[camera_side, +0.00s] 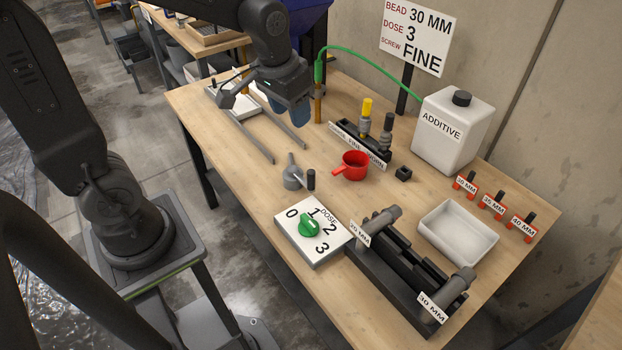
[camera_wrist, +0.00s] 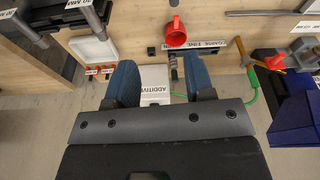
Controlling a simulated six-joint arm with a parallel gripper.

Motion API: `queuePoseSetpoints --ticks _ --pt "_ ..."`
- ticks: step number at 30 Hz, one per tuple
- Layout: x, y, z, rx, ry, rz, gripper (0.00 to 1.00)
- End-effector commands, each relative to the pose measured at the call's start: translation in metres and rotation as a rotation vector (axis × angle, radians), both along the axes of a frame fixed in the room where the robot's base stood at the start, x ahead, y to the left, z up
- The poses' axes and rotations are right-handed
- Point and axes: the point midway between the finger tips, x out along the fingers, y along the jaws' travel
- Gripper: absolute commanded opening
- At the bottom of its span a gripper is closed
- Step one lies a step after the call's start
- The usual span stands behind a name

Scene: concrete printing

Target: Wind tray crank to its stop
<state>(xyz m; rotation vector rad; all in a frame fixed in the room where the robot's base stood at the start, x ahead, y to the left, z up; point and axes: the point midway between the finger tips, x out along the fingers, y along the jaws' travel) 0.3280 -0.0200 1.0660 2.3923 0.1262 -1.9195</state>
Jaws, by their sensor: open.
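A grey crank (camera_side: 292,179) with a short arm and an upright black handle (camera_side: 311,180) stands on the table, near the front ends of two grey rails (camera_side: 262,138). A white tray (camera_side: 246,106) sits at the far end of the rails, partly hidden by my arm. My gripper (camera_side: 291,118) hangs above the table beside the rails, behind and apart from the crank. In the wrist view my gripper (camera_wrist: 160,75) has its two blue fingers spread wide with nothing held between them. I cannot make out the crank in the wrist view.
A red cup (camera_side: 352,166) stands right of the crank. A green dial on a numbered box (camera_side: 300,247) is in front. A coarse/fine rack (camera_side: 347,139), additive jug (camera_side: 452,130), white bin (camera_side: 459,240) and nozzle rack (camera_side: 385,275) fill the right side. A green hose (camera_side: 365,59) arches behind.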

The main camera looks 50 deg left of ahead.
Motion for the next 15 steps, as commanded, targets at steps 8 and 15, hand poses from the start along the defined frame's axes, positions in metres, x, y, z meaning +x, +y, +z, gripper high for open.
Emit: queuePoseSetpoints --ticks 8,15 --pt "0.057 0.025 -0.083 -0.02 0.162 0.064 0.48" --pt "0.072 0.034 -0.119 -0.029 0.216 0.087 0.48"
